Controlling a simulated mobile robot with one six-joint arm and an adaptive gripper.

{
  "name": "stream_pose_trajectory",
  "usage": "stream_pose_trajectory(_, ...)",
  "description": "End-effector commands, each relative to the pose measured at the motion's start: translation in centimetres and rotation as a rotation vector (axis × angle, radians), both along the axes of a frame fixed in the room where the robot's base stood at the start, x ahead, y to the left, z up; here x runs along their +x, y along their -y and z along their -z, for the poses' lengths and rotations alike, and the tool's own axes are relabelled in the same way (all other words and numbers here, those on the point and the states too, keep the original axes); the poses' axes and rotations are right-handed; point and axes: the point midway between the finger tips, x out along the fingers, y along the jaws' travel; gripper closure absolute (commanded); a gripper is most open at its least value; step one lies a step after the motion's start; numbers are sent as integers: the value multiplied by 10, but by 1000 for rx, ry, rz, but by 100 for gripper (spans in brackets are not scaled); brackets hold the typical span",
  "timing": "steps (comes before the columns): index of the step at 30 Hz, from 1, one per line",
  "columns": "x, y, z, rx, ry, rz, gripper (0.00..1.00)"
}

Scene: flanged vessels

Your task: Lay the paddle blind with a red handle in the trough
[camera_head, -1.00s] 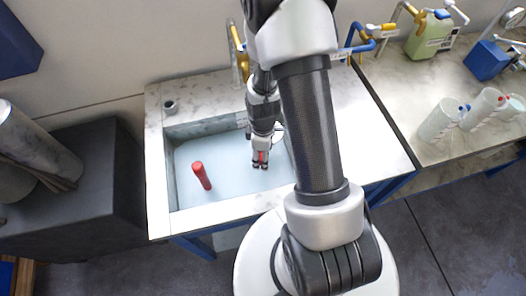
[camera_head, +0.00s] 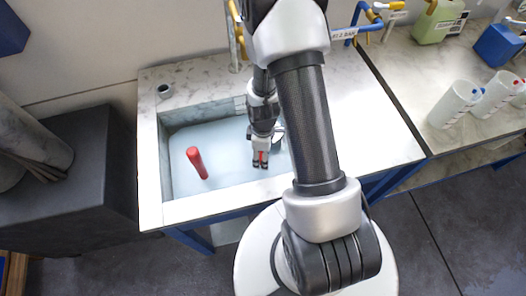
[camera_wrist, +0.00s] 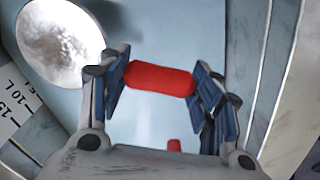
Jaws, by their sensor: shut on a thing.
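The trough (camera_head: 152,190) is a pale basin with a light blue floor, set in a marble-look bench. My gripper (camera_head: 260,159) points down inside its outline, right of the middle. In the wrist view its two blue-padded fingers (camera_wrist: 160,80) are shut on a red handle (camera_wrist: 160,78), which lies across between them. A grey mottled metal disc (camera_wrist: 60,45) shows at upper left; its join to the handle is not visible. A second red handle (camera_head: 197,163) sticks up at a tilt in the trough's left part. How high the held handle is above the floor is unclear.
A small grey cup-like fitting (camera_head: 164,91) sits on the trough's back left corner. Blue and yellow pipework (camera_head: 358,30) stands behind. The trough's front left floor is clear.

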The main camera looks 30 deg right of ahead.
Motion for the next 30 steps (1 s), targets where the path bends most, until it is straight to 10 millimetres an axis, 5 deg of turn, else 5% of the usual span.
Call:
stream_pose_trajectory(18, 1, 0, 57, -1, 2, 0, 88)
stream_pose_trajectory(30, 1, 0, 67, -1, 3, 0, 88)
